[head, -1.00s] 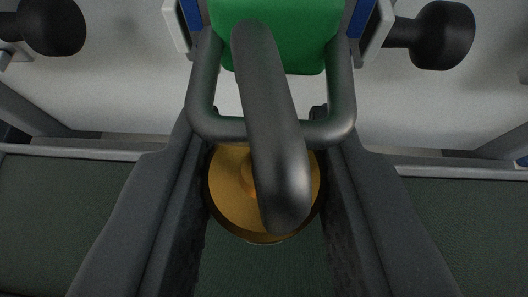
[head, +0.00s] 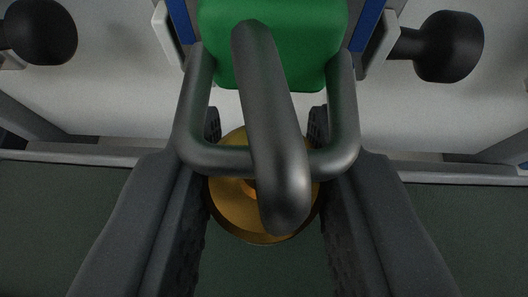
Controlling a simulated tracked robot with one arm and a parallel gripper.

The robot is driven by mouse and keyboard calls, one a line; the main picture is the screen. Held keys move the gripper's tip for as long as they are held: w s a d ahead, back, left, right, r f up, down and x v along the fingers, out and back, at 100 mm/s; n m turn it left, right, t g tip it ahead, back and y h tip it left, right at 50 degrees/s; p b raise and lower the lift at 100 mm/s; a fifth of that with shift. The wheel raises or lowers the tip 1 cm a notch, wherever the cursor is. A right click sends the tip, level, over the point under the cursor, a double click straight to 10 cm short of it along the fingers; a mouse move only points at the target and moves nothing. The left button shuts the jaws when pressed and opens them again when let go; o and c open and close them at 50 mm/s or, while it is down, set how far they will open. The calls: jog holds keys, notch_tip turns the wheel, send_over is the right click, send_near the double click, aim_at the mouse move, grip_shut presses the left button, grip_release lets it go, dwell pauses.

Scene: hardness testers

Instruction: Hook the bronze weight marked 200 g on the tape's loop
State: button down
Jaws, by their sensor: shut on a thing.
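The bronze weight (head: 232,213) is a round golden disc between the two fingers of my gripper (head: 262,190), which is shut on it. A thick dark grey hook (head: 272,130) rises from the weight toward the camera and hides its middle. The marking on the weight cannot be read. The tape's loop (head: 190,110), a grey metal U-shaped bar, hangs below the green tape end (head: 272,50). In the picture the hook crosses in front of the loop's lower bar. Whether they touch cannot be told.
Black round knobs stand at the left (head: 38,30) and right (head: 445,47), on either side of the blue and white holder (head: 369,45) around the tape. A pale grey wall or panel (head: 110,100) lies behind. The dark green surface (head: 60,220) below looks clear.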

jog(key=c, duration=1.1)
grip_release()
jog(key=shift+o, duration=0.2)
jog(key=shift+s, duration=0.1)
jog(key=a+v, duration=0.1)
jog(key=v, duration=1.3)
notch_tip(320, 180, up, 21)
jog(key=s+d+t+h, duration=0.1)
jog(key=d+t+h, duration=0.1)
jog(key=d, duration=0.1)
jog(key=s+a+r, duration=0.1)
jog(key=s+r, duration=0.6)
jog(key=r, duration=0.4)
jog(key=s+a+r+t+y, duration=0.1)
jog(key=s+r, duration=0.6)
jog(key=r, duration=0.4)
jog(key=shift+s+m, duration=0.2)
jog(key=shift+m, duration=0.1)
